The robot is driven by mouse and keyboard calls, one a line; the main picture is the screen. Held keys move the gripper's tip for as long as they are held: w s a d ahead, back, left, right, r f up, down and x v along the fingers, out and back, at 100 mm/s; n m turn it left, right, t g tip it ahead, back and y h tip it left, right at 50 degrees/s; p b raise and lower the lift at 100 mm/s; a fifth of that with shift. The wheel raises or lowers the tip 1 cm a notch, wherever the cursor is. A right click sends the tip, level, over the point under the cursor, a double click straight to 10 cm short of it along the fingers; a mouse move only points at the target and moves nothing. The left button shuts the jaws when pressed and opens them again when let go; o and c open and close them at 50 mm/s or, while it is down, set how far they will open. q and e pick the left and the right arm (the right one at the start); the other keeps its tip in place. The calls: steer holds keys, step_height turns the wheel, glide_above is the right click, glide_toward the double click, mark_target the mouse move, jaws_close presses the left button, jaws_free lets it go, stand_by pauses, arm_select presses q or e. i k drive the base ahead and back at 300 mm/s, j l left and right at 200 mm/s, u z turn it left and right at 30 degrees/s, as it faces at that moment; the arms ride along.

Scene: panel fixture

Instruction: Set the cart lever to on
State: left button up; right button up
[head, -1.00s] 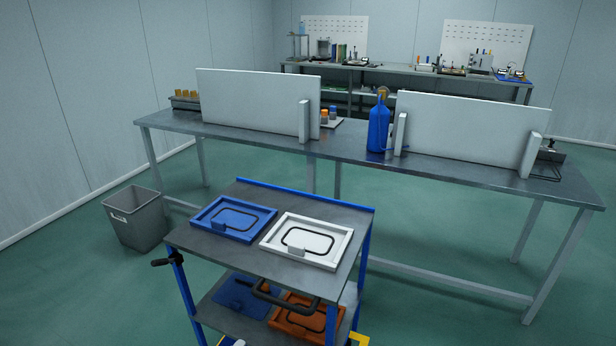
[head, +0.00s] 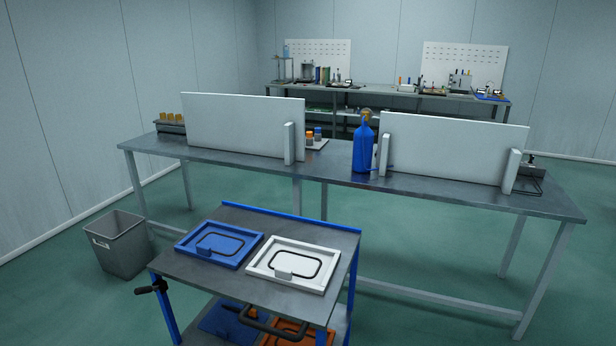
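The cart (head: 225,282) stands in the lower middle of the head view, with a grey top and blue edges and legs. A small black lever (head: 151,287) sticks out at its left front corner, at the top of the blue leg. Its on or off position cannot be read. A blue framed panel (head: 219,244) and a white framed panel (head: 293,265) lie on the cart top. A dark handle bar (head: 270,325) is at the cart's near edge. Neither of my grippers is in view.
A long metal table (head: 340,181) with two white upright boards and a blue bottle (head: 363,143) stands behind the cart. A grey bin (head: 119,245) is on the floor left of the cart. Floor to the right is open. A back bench (head: 390,95) holds tools.

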mark_target(141, 291)
steer(key=i+j+z, duration=0.1)
steer(key=j, duration=0.45)
steer(key=i+j+z, duration=0.1)
steer(key=i+j, duration=0.15)
steer(key=j, duration=0.3)
steer(key=i+j+z, duration=0.15)
steer(key=j, duration=0.4)
steer(key=i+j+z, duration=0.1)
steer(key=j, duration=0.45)
steer(key=i+j+z, duration=0.1)
steer(key=j, duration=0.5)
steer(key=i+j+z, duration=0.1)
steer(key=j, duration=0.5)
